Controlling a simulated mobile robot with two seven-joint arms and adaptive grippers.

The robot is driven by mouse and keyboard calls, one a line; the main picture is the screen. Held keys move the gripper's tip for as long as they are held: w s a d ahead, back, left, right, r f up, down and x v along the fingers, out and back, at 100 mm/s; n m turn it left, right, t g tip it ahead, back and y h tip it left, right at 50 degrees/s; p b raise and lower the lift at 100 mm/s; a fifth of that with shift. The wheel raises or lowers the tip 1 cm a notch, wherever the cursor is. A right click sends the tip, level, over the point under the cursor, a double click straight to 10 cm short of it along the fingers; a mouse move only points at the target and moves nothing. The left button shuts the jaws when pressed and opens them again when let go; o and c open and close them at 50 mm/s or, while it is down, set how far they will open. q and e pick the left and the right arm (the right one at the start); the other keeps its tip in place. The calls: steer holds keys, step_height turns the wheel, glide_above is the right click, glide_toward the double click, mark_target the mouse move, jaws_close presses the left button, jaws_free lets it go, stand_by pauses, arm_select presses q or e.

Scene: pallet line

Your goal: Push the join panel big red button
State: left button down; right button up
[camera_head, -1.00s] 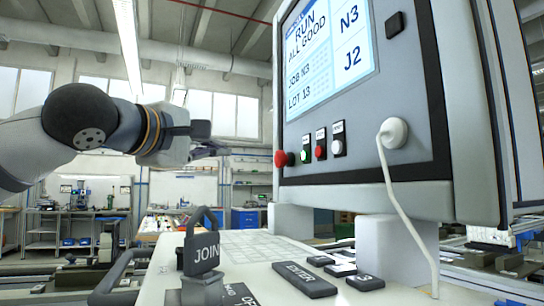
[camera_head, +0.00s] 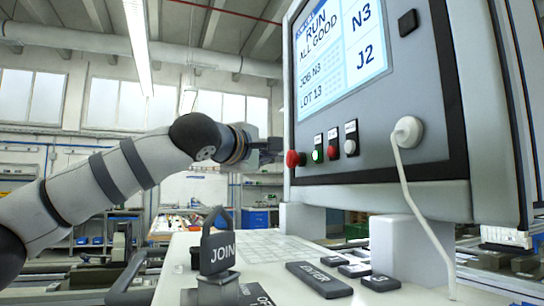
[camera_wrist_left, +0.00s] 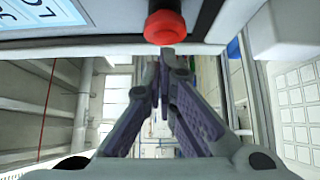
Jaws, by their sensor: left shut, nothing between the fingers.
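The big red button (camera_head: 292,158) sticks out at the lower left of the panel's front face (camera_head: 432,90), left of a row of small buttons. It also shows at the top of the left wrist view (camera_wrist_left: 165,27). My left gripper (camera_head: 270,150) is shut and empty, just left of the red button at nearly its height. In the left wrist view the closed fingertips (camera_wrist_left: 165,58) lie just below the button in the picture. I cannot tell whether they touch it. My right gripper is not in view.
Green, red and black small buttons (camera_head: 333,147) sit right of the red one. A white cable (camera_head: 405,190) hangs from a round plug.

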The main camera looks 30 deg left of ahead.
arm_select(q)
steer(key=shift+w+d, duration=0.2)
steer(key=shift+w, duration=0.05)
